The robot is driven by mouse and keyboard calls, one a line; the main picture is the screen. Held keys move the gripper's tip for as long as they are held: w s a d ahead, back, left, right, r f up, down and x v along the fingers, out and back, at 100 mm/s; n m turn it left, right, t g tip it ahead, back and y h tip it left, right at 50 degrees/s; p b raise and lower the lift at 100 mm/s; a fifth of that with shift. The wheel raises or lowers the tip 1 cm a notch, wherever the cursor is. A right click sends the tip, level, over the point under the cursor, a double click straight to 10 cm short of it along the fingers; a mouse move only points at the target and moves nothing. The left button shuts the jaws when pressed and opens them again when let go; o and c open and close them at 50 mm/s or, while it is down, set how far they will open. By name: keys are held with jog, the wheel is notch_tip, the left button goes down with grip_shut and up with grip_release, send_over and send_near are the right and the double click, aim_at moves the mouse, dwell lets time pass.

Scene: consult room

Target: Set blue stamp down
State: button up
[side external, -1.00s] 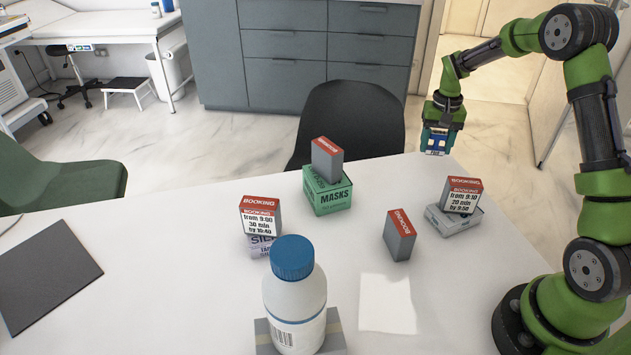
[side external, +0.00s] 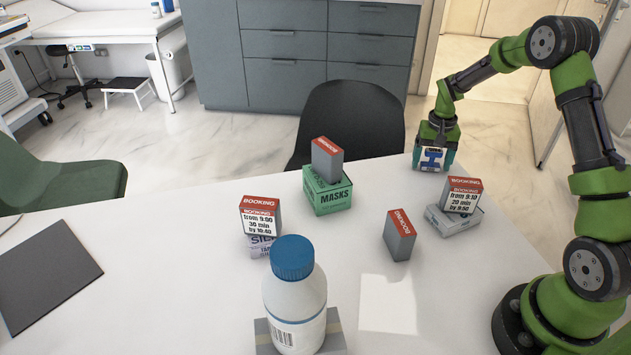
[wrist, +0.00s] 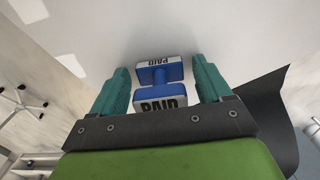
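The blue stamp (side external: 432,159) has two blocks joined by a narrower neck, with white PAID labels. It appears upright on the white table (side external: 350,193) near the far right edge. In the wrist view the stamp (wrist: 160,75) lies between the two teal fingers. My gripper (wrist: 161,68) is open around it, with a narrow gap showing on each side. In the side view my gripper (side external: 433,163) points down over the stamp, behind the grey box with the 9:10 booking block.
A booking block (side external: 463,195) on a grey box (side external: 454,219) stands close in front. Another booking block (side external: 399,236) stands alone. A green MASKS box (side external: 328,193) carries a block; a white bottle (side external: 294,303) is at the front. A black chair (side external: 352,120) is behind the table.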

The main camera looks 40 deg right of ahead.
aim_at(435, 149)
notch_tip(435, 149, up, 12)
jog(key=shift+f, duration=0.1)
jog(key=shift+a+r, duration=0.1)
jog(key=shift+r, duration=0.25)
jog(key=s+a+r+n+t, duration=0.1)
jog(key=s+a+r+t, duration=0.1)
jog(key=s+a+r, duration=0.3)
jog(key=s+a+r+n+t, duration=0.1)
jog(key=s+a+r, duration=0.15)
jog(key=a, duration=0.45)
jog(key=s+a+r+n+t, duration=0.1)
jog(key=s+a+r+t, duration=0.15)
jog(key=a+r, duration=0.3)
jog(key=s+a+f+n+t+y, duration=0.1)
jog(key=s+a+n+y, duration=0.1)
jog(key=s+a, duration=0.5)
jog(key=shift+s+f+t, duration=0.25)
jog(key=shift+s+t, duration=0.1)
jog(key=shift+s, duration=0.7)
